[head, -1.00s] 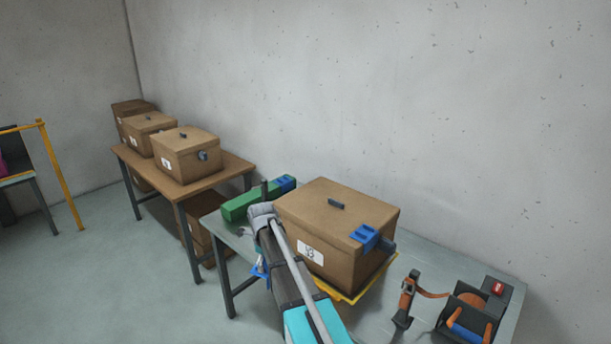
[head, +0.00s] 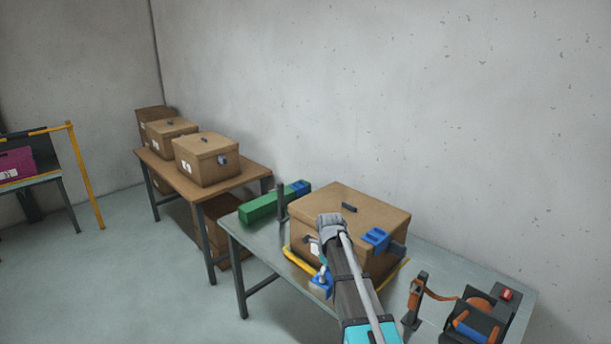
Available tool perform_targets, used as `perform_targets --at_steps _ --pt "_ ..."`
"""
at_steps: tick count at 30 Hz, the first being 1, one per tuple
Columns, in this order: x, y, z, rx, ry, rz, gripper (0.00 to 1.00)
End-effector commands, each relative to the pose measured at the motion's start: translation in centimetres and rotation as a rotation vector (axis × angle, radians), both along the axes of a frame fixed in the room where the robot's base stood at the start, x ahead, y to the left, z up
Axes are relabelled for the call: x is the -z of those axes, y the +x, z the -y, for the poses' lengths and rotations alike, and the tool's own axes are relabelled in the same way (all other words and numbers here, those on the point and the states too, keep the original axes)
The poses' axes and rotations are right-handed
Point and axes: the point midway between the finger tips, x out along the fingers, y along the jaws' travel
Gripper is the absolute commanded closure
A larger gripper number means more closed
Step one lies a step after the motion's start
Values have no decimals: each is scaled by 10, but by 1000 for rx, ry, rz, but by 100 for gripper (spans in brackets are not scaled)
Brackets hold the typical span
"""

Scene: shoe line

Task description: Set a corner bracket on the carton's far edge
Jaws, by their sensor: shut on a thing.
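The brown carton (head: 362,202) stands closed on the grey table, with a dark handle on its lid. A blue corner bracket (head: 376,238) sits on its right front top edge. My arm reaches up in front of the carton and hides part of its front. My gripper (head: 323,271) is mostly hidden at the left side of the arm. It is shut on a blue piece (head: 321,285), which looks like another corner bracket, low in front of the carton's left front side. The carton's far edge shows no bracket.
A green holder (head: 262,208) with blue pieces at its right end lies left of the carton, near a dark upright post (head: 282,202). A strap tool (head: 415,300) and a dark holder (head: 477,315) stand right. More cartons (head: 206,160) stand on the brown table.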

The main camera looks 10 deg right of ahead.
Motion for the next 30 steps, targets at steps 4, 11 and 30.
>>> perform_targets --at_steps 4,11,30 --pt "0 0 -6 -8 0 0 69" --pt "-1 0 -10 -23 0 0 69" --pt "-37 -10 -15 -601 0 0 69"
